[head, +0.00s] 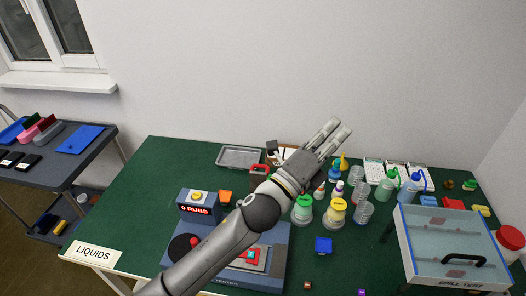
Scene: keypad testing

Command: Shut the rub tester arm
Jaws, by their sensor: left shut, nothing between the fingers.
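The rub tester (203,209) is a blue-grey machine on the green table at lower middle, with a display reading "0 RUBS" and a yellow button on top. A dark round part with a red piece (195,241) shows on its left side, and a red-framed pad (250,259) on its right. My left arm crosses over the tester and hides much of its middle, so I cannot tell how its arm stands. My left gripper (334,135) is shut and empty, beyond the tester, above the back of the table. My right gripper is not in view.
Bottles and clear cups (336,212) crowd the table right of my arm. A clear-lidded spill test box (452,246) stands at the right. A grey tray (240,156) lies at the back. A side cart (60,160) is at the left. The table's left part is clear.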

